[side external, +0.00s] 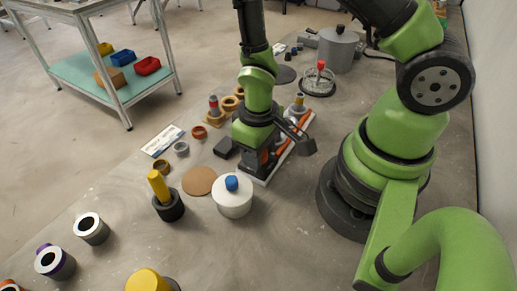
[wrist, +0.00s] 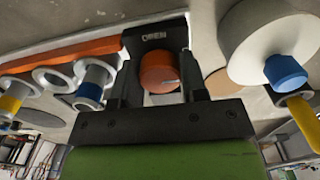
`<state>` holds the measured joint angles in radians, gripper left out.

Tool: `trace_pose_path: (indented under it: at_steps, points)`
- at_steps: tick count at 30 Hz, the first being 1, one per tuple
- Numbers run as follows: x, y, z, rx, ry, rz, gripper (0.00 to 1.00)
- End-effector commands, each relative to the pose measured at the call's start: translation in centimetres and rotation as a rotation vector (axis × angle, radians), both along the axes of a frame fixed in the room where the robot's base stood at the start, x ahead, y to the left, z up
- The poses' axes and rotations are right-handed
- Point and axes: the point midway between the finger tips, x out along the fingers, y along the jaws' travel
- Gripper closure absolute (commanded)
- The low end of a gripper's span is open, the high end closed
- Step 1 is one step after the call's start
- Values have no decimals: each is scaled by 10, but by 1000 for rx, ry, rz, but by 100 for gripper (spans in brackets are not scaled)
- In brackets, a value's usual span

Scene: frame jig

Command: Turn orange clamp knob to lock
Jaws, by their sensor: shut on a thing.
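The orange clamp knob (wrist: 158,72) sits between the two fingers of my gripper (wrist: 160,84) in the wrist view. The fingers are shut on it from both sides. A pale line on the knob's face points roughly right. The word OPEN shows on the black clamp body (wrist: 152,42) just above it. In the side external view my gripper (side external: 260,163) points down at the near end of the frame jig (side external: 268,180), and the knob is hidden behind it. An orange bar (wrist: 60,54) runs left from the clamp; it also shows in the side external view (side external: 286,142).
A white round pot (side external: 233,203) with a blue knob stands close to the jig. Ring fittings (wrist: 92,84) lie beside the bar. A cork disc (side external: 199,181) and a black cup with a yellow peg (side external: 168,204) are nearby.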

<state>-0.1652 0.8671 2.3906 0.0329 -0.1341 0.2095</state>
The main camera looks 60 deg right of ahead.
Motion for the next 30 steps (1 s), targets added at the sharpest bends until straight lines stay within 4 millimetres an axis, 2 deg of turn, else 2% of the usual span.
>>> trace_pose_path:
  at_steps: [11,12,15,25,30]
  points:
    - [0,0,0,0,-1,-8,84]
    - [0,0,0,0,-1,-8,53]
    - [0,0,0,0,-1,-7,35]
    - [1,0,3,0,-2,-5,35]
    - [1,0,21,1,-5,-7,35]
